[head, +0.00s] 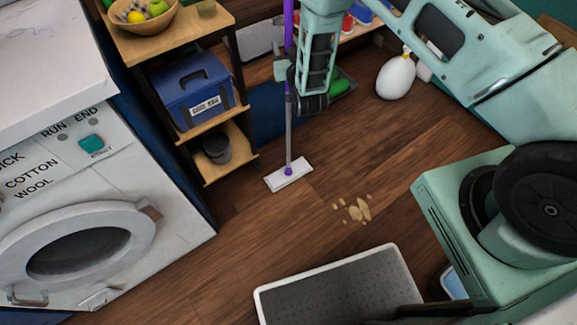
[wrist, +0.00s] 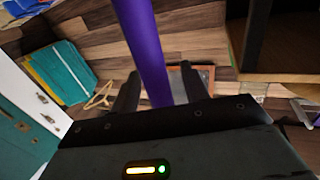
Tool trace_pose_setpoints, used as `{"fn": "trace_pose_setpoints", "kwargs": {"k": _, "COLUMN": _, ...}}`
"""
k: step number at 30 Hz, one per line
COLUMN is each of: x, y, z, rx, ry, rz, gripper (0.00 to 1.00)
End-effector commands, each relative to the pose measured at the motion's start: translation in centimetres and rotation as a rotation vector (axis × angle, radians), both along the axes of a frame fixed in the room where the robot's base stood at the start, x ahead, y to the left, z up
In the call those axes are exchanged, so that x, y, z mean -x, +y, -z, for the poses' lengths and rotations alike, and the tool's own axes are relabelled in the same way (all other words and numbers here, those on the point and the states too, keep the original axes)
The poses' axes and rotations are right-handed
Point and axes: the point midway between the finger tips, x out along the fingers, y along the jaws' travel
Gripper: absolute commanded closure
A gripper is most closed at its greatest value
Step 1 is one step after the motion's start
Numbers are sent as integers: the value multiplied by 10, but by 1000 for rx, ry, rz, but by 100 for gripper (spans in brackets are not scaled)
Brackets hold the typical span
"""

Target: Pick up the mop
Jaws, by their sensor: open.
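The mop stands upright on the wood floor, with a purple upper handle, a grey lower pole (head: 289,135) and a flat white head (head: 290,176). In the wrist view its purple handle (wrist: 143,40) runs down the middle of the picture, between my two dark fingers. My gripper (head: 284,70) is at the handle's height in the head view, and its fingers (wrist: 158,80) also show in the wrist view. The jaws are open, with the handle appearing to lie between them. Whether either finger touches it I cannot tell.
A wooden shelf with a fruit bowl (head: 141,14), blue box (head: 193,87) and dark pot (head: 217,149) stands close left of the mop. A white washing machine (head: 90,190) is further left. Crumbs (head: 357,210) lie on the floor. A white goose-shaped object (head: 396,78) is at right.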

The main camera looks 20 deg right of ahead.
Motion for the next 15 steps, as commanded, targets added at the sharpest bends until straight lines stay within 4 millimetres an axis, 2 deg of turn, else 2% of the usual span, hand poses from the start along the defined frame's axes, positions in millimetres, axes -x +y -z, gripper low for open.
{"fn": "trace_pose_setpoints", "kwargs": {"k": 7, "x": -2, "y": 0, "z": 0, "rx": 0, "ry": 0, "rz": 0, "gripper": 55}}
{"fn": "trace_pose_setpoints", "kwargs": {"k": 8, "x": -2, "y": 0, "z": 0, "rx": 0, "ry": 0, "rz": 0, "gripper": 60}}
{"fn": "trace_pose_setpoints", "kwargs": {"k": 12, "x": -2, "y": 0, "z": 0, "rx": 0, "ry": 0, "rz": 0, "gripper": 99}}
{"fn": "trace_pose_setpoints", "kwargs": {"k": 15, "x": -3, "y": 0, "z": -1, "rx": 0, "ry": -2, "rz": 0, "gripper": 100}}
